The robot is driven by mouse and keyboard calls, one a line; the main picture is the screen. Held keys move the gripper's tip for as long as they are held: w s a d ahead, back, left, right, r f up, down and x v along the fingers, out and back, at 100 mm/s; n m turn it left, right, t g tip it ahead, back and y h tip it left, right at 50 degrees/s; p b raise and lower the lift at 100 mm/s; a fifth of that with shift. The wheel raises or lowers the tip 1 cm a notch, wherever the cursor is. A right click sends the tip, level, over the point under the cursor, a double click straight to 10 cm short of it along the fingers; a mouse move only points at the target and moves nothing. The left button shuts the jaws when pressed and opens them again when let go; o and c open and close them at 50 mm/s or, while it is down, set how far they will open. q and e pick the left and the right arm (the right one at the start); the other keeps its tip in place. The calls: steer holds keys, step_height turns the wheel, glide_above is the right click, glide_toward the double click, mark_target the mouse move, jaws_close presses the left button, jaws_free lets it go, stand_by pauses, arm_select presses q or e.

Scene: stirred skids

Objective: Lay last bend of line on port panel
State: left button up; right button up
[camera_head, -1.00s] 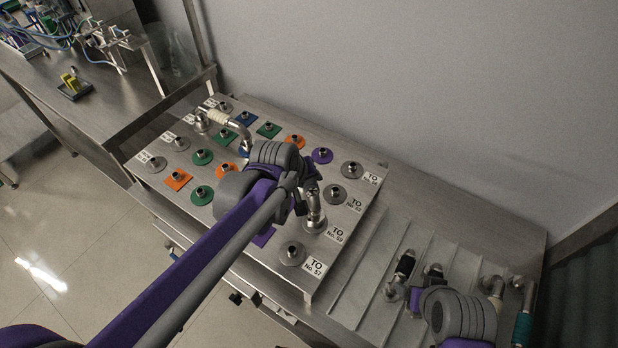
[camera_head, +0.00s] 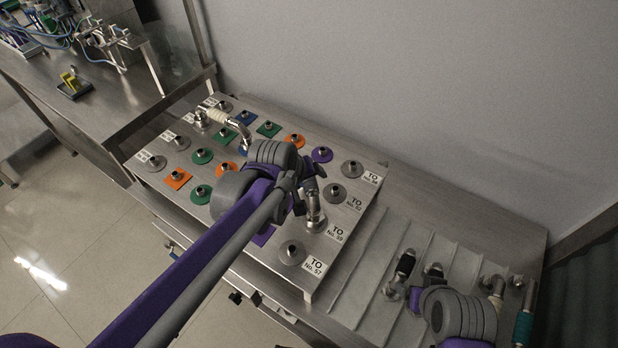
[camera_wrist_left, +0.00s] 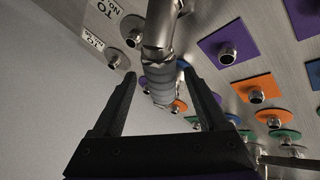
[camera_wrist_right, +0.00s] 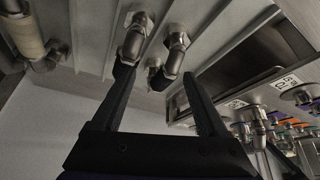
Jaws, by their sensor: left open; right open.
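The port panel (camera_head: 217,182) carries rows of short ports on coloured discs and squares. A metal bend (camera_head: 315,213) stands on the port by the "TO No. 59" label, its far part hidden by my left arm. My left gripper (camera_head: 308,180) is open at this bend. In the left wrist view the bend's grey ribbed band (camera_wrist_left: 160,80) lies between the spread fingers (camera_wrist_left: 160,98). Another bend with a cream band (camera_head: 218,117) sits at the panel's far left. My right gripper (camera_head: 420,292) is open over the ribbed tray (camera_head: 365,280), close to bends with dark bands (camera_head: 405,264).
More bends, one cream-banded (camera_head: 493,286) and one teal-banded (camera_head: 522,327), are at the tray's right. A wall rises behind the bench. A side bench (camera_head: 120,92) at left holds tubing and a small yellow item (camera_head: 71,82).

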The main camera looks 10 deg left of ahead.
arm_select(q)
steer(key=p+v, duration=0.1)
steer(key=v, duration=0.9)
steer(key=shift+s+f, duration=0.1)
